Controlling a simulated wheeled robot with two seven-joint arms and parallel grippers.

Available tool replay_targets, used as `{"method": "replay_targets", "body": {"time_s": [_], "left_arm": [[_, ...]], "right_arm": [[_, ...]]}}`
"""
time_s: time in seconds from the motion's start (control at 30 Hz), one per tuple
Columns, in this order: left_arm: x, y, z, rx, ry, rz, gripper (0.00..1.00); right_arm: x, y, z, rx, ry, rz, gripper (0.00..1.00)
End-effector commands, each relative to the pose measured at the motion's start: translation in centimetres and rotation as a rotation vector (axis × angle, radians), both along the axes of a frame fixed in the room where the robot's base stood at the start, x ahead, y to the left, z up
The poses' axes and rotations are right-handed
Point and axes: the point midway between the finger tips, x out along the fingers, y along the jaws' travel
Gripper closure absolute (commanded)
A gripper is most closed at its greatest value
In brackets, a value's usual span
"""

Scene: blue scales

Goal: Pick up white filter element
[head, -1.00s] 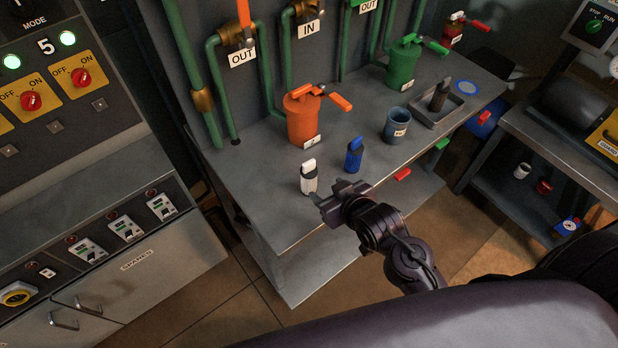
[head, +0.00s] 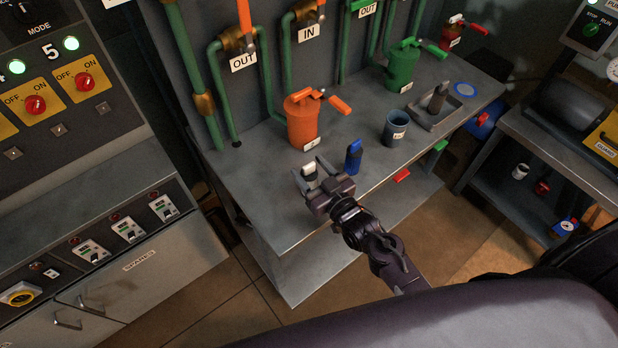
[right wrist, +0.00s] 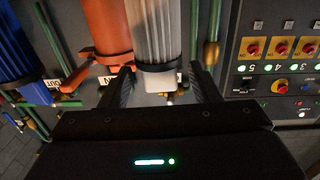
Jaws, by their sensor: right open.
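The white filter element (head: 309,168) stands on the grey bench, and only its pale top shows in the head view because my right gripper covers the rest. In the right wrist view the white filter element (right wrist: 154,35) is a ribbed white cylinder with a dark band and a pale end piece. My right gripper (head: 314,172) is open, with one finger on each side of the element. In the right wrist view its fingers (right wrist: 160,88) stand apart with gaps beside the element. My left gripper is in neither view.
A blue filter element (head: 353,157) stands just right of my right gripper. An orange housing (head: 302,122) is behind it. A blue cup (head: 394,128), a grey tray (head: 428,122) and a green housing (head: 402,67) are farther right. The bench (head: 265,205) is clear at front left.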

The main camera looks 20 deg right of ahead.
Motion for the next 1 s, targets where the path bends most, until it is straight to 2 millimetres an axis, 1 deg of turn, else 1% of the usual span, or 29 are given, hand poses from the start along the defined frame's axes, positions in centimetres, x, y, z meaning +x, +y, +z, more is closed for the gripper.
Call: {"method": "replay_targets", "body": {"time_s": [0.03, 0.1, 0.2, 0.47, 0.57, 0.9, 1.0], "left_arm": [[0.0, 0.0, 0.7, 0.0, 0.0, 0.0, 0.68], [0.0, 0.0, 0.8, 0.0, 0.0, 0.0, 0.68], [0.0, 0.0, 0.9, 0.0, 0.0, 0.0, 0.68], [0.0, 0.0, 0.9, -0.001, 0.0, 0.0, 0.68], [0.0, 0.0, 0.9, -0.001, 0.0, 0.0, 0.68], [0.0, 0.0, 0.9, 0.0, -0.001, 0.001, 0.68], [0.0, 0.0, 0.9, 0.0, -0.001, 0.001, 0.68]], "right_arm": [[0.8, 0.3, 0.4, 0.002, -0.002, 0.0, 0.44], [1.7, 0.5, 0.2, 0.001, -0.002, 0.0, 0.44], [2.5, 0.8, 0.1, -0.001, 0.0, 0.001, 0.44], [2.6, 0.8, -0.1, -0.001, 0.001, 0.001, 0.44], [2.6, 0.8, -0.1, -0.001, 0.001, 0.0, 0.55], [2.6, 0.8, -0.1, -0.001, 0.001, 0.0, 1.0], [2.6, 0.8, 0.0, -0.001, 0.0, 0.0, 1.0]]}}
